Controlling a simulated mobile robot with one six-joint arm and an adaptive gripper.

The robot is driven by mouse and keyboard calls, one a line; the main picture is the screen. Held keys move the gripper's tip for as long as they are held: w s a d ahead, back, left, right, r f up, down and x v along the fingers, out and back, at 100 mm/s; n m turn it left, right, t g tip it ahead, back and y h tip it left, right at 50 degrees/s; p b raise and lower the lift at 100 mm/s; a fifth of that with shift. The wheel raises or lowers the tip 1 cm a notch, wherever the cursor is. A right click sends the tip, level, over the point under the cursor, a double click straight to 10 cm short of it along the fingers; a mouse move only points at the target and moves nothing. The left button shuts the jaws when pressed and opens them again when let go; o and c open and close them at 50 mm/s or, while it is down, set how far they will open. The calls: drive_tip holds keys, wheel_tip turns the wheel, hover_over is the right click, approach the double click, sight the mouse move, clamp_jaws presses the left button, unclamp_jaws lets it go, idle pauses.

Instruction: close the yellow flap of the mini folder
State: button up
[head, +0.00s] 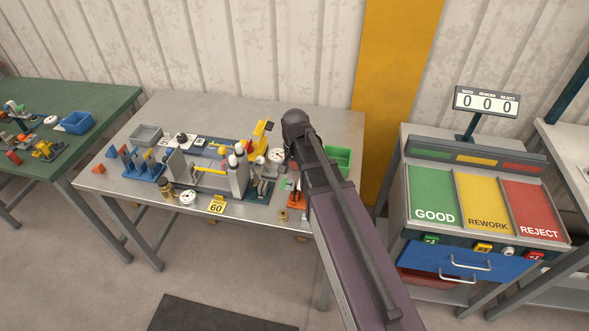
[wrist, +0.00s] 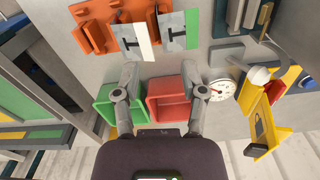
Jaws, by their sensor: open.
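A yellow folder-like device (head: 257,139) stands at the back of the grey table in the head view, just left of my arm. It also shows at the right of the wrist view, with a yellow plate (wrist: 277,133) carrying a dark grip (wrist: 261,128). The plate appears raised, though its exact angle is unclear. My gripper (wrist: 160,88) is open and empty, its fingers spread above a green bin (wrist: 104,106) and a red bin (wrist: 155,102). The yellow device lies apart from it, to the right. In the head view my arm hides the gripper.
A white dial (wrist: 222,90) lies between the right finger and the yellow device. An orange rack (wrist: 89,39) with upright cards is at the top of the wrist view. The grey table (head: 325,118) is crowded. A stand with sorting trays (head: 433,195) is right.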

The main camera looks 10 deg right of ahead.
drive_tip(key=shift+w, duration=0.1)
drive_tip(key=c, duration=0.7)
drive_tip(key=shift+w+d+f+m+y, duration=0.1)
drive_tip(key=shift+w+f+m+y, duration=0.1)
drive_tip(key=shift+w+m+y, duration=0.4)
clamp_jaws()
drive_tip(key=w+d+r+m+t+y+b, duration=0.1)
drive_tip(key=w+d+r+m+t+y, duration=0.1)
drive_tip(key=w+m, duration=0.5)
drive_tip(key=w+d+r+m+t+y+b, duration=0.2)
drive_tip(key=w+d+r+m+y, duration=0.2)
drive_tip(key=w+d+m+y, duration=0.3)
drive_tip(key=shift+w+m+y, duration=0.25)
drive_tip(key=shift+m+y, duration=0.25)
drive_tip(key=shift+m, duration=0.2)
drive_tip(key=shift+r, duration=0.1)
